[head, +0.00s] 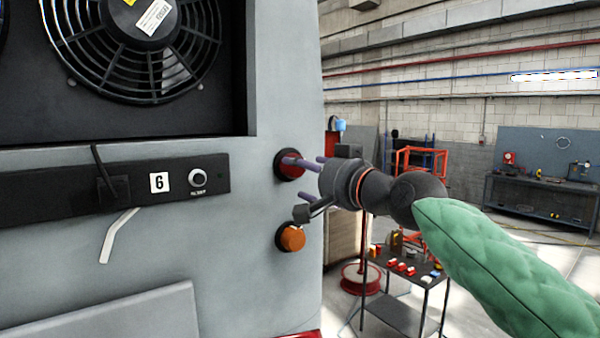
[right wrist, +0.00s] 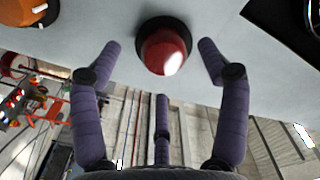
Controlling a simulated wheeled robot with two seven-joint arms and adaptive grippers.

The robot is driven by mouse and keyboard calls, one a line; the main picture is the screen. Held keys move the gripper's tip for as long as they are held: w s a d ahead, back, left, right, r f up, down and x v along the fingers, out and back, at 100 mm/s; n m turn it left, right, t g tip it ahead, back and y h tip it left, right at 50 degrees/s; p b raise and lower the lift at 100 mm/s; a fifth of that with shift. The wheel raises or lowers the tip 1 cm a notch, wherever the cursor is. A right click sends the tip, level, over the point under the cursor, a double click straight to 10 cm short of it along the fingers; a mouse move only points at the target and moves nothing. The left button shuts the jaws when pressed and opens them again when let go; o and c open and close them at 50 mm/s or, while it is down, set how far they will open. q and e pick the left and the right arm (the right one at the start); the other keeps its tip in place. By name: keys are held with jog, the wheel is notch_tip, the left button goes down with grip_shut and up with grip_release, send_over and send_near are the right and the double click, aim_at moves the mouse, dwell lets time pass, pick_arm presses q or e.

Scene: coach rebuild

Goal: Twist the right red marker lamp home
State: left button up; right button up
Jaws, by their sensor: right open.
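The right red marker lamp (head: 287,165) sits in a dark round socket on the grey coach panel, above an orange lamp (head: 292,238). In the right wrist view the red lamp (right wrist: 164,52) shows as a glossy dome in a black ring, and I cannot tell how far it is seated. My right gripper (head: 290,163) comes in from the right at the lamp. In the wrist view its purple fingers (right wrist: 163,60) are spread open, one on each side of the lamp with gaps, and a third finger is below. My left gripper is not in view.
The coach panel carries a fan (head: 140,45) and a black strip with a "6" label (head: 159,182) and a round knob (head: 198,178). A small cart (head: 405,285) with several small lamps stands behind my right arm. A workbench (head: 540,190) is farther back.

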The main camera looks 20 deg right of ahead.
jog(key=v, duration=0.9)
jog(key=shift+a, duration=0.1)
